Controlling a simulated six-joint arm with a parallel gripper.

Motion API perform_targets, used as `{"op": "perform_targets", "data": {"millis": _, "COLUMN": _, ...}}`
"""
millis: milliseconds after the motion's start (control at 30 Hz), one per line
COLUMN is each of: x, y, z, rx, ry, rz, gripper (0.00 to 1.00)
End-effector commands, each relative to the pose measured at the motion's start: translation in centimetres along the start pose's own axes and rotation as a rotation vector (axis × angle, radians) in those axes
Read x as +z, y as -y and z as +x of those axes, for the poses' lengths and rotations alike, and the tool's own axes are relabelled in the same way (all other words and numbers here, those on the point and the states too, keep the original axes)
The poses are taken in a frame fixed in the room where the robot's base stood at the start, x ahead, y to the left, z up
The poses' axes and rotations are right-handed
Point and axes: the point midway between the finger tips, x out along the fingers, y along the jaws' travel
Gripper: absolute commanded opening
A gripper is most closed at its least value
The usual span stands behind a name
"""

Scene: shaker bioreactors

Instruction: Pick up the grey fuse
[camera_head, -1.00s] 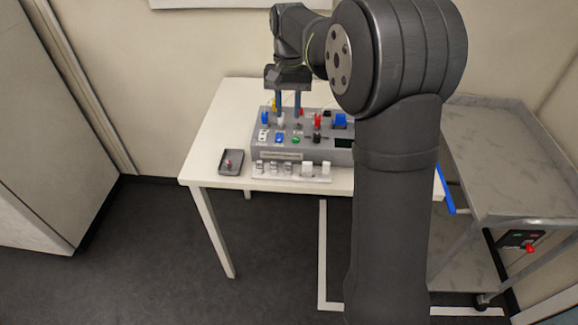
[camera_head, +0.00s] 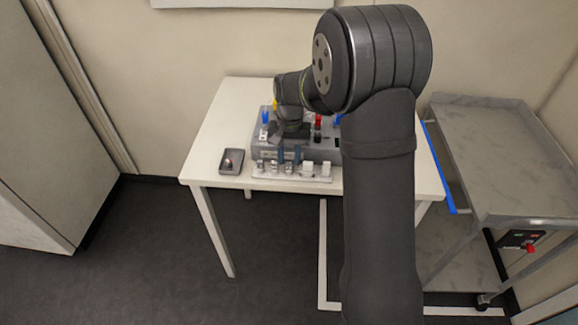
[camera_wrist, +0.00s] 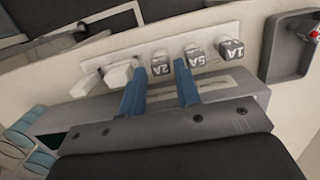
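Several fuses stand in a row on a white strip (camera_head: 265,178) at the front of the table. Three have grey faces: one marked 1A (camera_wrist: 232,50), one marked 5A (camera_wrist: 195,57) and one marked 2A (camera_wrist: 161,66). Two plain white ones (camera_head: 307,169) (camera_head: 325,169) stand at the other end. The task's grey fuse is not singled out by colour alone. My gripper (camera_head: 289,154) is open, with blue fingers pointing down over the strip. In the wrist view its fingertips (camera_wrist: 160,69) appear on either side of the 2A fuse; contact cannot be told.
A grey control box (camera_head: 256,147) with coloured switches stands right behind the strip, partly hidden by my arm. A dark tray (camera_head: 224,169) holding a small red-tipped part lies at left. A grey cart (camera_head: 500,150) stands right of the white table (camera_head: 205,150).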

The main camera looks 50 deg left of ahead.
Motion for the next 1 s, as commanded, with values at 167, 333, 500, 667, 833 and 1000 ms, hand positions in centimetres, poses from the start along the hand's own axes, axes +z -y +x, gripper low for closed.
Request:
{"op": "perform_targets", "data": {"millis": 167, "x": -0.05, "y": 0.03, "z": 1.49, "rx": 0.000, "ry": 0.000, "rz": 0.000, "gripper": 0.30}}
{"op": "perform_targets", "data": {"millis": 333, "x": -0.07, "y": 0.03, "z": 1.53, "rx": 0.000, "ry": -0.001, "rz": 0.000, "gripper": 0.30}}
{"op": "perform_targets", "data": {"millis": 500, "x": -0.07, "y": 0.02, "z": 1.51, "rx": 0.000, "ry": -0.001, "rz": 0.000, "gripper": 0.04}}
{"op": "perform_targets", "data": {"millis": 667, "x": -0.07, "y": 0.02, "z": 1.50, "rx": 0.000, "ry": -0.001, "rz": 0.000, "gripper": 0.00}}
{"op": "perform_targets", "data": {"millis": 833, "x": -0.07, "y": 0.02, "z": 1.49, "rx": 0.000, "ry": -0.001, "rz": 0.000, "gripper": 0.00}}
{"op": "perform_targets", "data": {"millis": 1000, "x": -0.04, "y": 0.03, "z": 1.03, "rx": 0.000, "ry": -0.002, "rz": 0.000, "gripper": 0.00}}
